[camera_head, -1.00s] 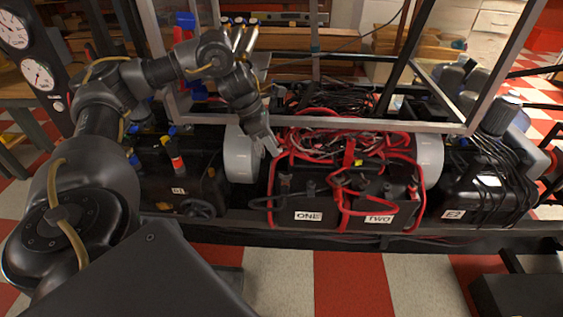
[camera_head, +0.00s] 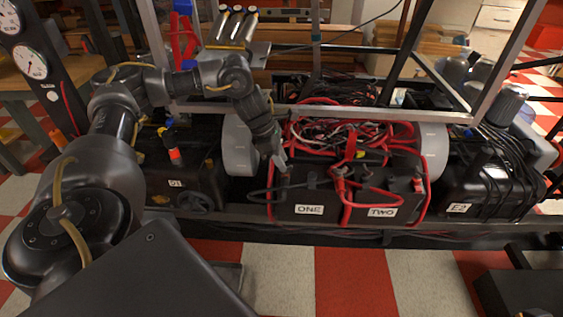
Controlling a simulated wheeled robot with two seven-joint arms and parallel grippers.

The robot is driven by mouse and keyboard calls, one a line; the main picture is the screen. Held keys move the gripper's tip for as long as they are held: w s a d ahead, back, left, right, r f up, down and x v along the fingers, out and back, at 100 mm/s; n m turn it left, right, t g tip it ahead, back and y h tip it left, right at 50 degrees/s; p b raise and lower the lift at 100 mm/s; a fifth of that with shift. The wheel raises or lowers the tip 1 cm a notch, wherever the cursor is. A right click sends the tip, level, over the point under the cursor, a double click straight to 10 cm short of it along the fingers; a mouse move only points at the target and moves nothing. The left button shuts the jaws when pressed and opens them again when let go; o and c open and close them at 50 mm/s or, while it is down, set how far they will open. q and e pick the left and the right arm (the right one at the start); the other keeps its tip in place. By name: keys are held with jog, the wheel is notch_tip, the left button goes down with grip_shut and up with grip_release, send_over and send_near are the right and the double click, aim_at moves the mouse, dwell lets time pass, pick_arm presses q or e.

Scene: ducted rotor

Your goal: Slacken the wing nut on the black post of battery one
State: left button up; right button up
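Battery one (camera_head: 300,222) is a black box with a white ONE label (camera_head: 309,209) on its front. Battery two (camera_head: 375,224), labelled TWO, stands directly to its right. A black cable (camera_head: 256,193) reaches the left part of battery one's top, where the black post appears to be. My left gripper (camera_head: 280,163) points down at this left part, its tips just above or at the post. The wing nut is too small to make out and may be hidden by the fingers. I cannot tell whether the fingers are apart or touch the nut. My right gripper is out of view.
Red cables (camera_head: 350,143) loop over both batteries, and a metal frame bar (camera_head: 400,115) crosses just behind them. A grey round housing (camera_head: 239,147) stands close to the left of my gripper. Box E2 (camera_head: 485,190) with black cables is at the right.

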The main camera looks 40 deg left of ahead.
pick_arm(q)
jog(key=shift+w+d+f, duration=0.15)
jog(key=shift+f, duration=0.4)
grip_shut()
